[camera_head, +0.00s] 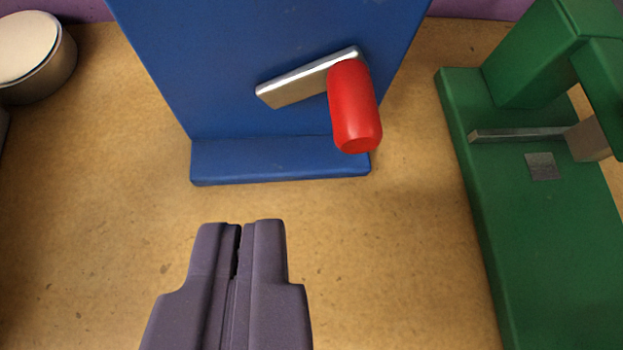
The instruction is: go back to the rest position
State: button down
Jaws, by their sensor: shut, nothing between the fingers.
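My gripper (243,226) is dark purple-grey and shows at the bottom, left of centre. Its two fingers are together and hold nothing. It is over the tan table, apart from everything else. Ahead of it stands a blue block (240,60) on a blue foot (275,162). A metal crank bar (305,80) on the block's face slants up to the right. A red handle (354,108) sticks out from the bar's right end towards me. The gripper does not touch the handle.
A green fixture (530,240) with a metal bar (520,134) and a small grey patch (543,166) stands at the right. A round silver can (35,60) is at the upper left. The tan tabletop (400,260) is clear around my gripper. A purple edge (480,9) runs along the back.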

jog(key=shift+s+d, duration=0.2)
jog(key=shift+s, duration=0.5)
jog(key=w+d+r+m+t+h+b, duration=0.15)
jog(key=w+r, duration=0.25)
jog(key=r, duration=0.8)
jog(key=w+d+r+t+h+b, duration=0.15)
jog(key=w+r, duration=0.25)
jog(key=r, duration=0.8)
jog(key=s+a+r+t, duration=0.1)
jog(key=s+r, duration=0.4)
jog(key=r, duration=0.5)
jog(key=s+a+r+m+t, duration=0.1)
jog(key=s+r, duration=0.4)
jog(key=r, duration=0.5)
jog(key=s+a+r+m+b, duration=0.1)
jog(key=s+r, duration=0.3)
jog(key=r, duration=0.7)
jog(key=shift+s+a+t, duration=0.3)
jog(key=shift+s+t, duration=0.1)
